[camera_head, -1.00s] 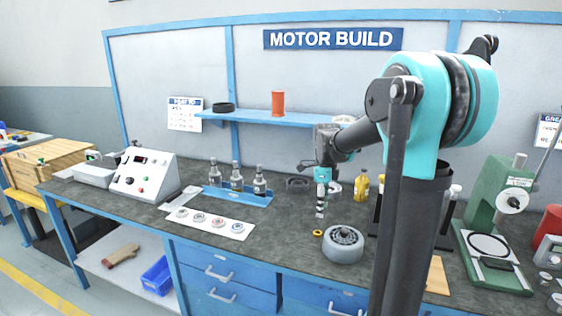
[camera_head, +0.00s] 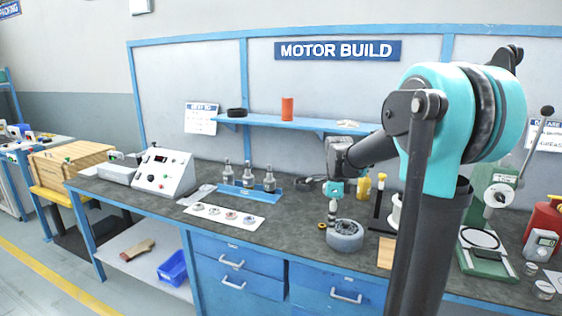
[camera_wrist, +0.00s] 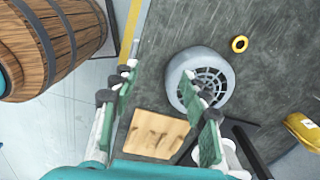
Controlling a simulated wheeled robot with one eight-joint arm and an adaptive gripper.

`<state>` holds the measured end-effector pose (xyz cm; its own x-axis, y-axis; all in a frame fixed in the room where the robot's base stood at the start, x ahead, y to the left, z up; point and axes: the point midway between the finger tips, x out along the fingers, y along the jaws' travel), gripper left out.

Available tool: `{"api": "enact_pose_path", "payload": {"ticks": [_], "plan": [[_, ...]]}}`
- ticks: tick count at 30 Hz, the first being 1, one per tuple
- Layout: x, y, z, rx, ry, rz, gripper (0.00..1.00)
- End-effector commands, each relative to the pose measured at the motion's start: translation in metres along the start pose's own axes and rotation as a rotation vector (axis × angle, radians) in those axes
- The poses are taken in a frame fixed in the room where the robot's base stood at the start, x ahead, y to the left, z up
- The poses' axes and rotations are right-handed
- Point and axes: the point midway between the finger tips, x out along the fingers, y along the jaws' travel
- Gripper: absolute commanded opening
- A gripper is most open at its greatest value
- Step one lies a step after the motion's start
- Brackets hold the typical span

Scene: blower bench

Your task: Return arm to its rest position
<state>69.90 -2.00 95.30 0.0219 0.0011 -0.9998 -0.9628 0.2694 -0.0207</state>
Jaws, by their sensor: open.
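My gripper (camera_head: 332,214) hangs from my arm over the bench, at the back left edge of a round grey motor housing (camera_head: 346,236) in the head view. In the wrist view my gripper (camera_wrist: 162,88) shows two green-padded fingers spread apart with nothing between them. The grey housing (camera_wrist: 184,92) with its slotted top lies beyond the right finger, which covers part of it. I cannot tell the exact height of the fingers above the bench. My arm reaches forward and down from its turquoise joint.
A yellow ring (camera_wrist: 239,44) lies near the housing. A wooden board (camera_wrist: 155,134) and a yellow bottle (camera_wrist: 305,130) are close by. A barrel (camera_wrist: 55,45) stands beside the bench. A blue rack (camera_head: 247,193) of fittings and a white parts card (camera_head: 224,216) are to the left. A shelf (camera_head: 270,121) hangs behind.

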Motion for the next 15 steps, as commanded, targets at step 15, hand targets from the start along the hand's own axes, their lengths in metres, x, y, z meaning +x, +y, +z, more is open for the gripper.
{"api": "enact_pose_path", "payload": {"ticks": [15], "plan": [[0.030,0.056,-0.024,-0.521,-0.005,-0.101,0.45]]}}
